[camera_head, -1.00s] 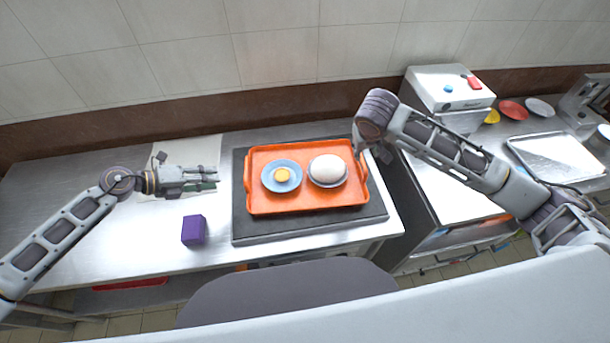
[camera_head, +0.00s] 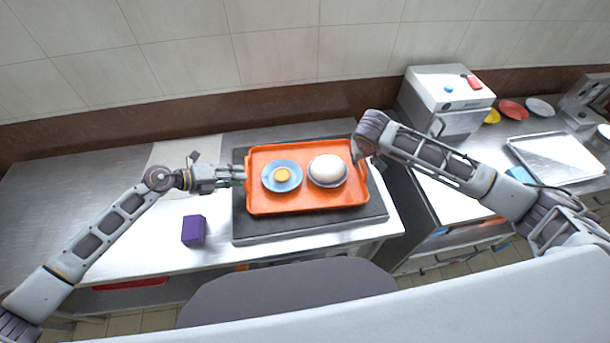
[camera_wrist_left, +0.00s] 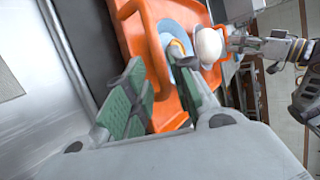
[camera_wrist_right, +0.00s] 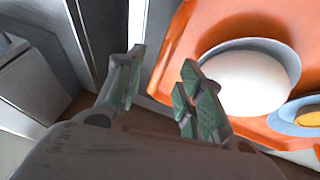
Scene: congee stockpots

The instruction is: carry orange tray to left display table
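The orange tray (camera_head: 300,205) lies flat on a dark board on the steel table. It carries a blue plate with a yellow-centred item (camera_head: 282,175) and a bowl with a white rounded item (camera_head: 327,170). My left gripper (camera_head: 240,174) is at the tray's left handle; in the left wrist view its green-padded fingers (camera_wrist_left: 165,95) are apart, with the orange handle by them. My right gripper (camera_head: 360,158) is at the tray's right end, largely hidden by its own wrist; in the right wrist view its fingers (camera_wrist_right: 160,95) are apart beside the tray's rim. Contact is unclear.
The dark board (camera_head: 300,231) extends past the tray's front. A purple box (camera_head: 194,230) stands left of it. The steel table (camera_head: 90,180) is mostly clear at left, with a pale sheet (camera_head: 185,152) at the back. At right are a white machine (camera_head: 448,90) and a metal tray (camera_head: 555,157).

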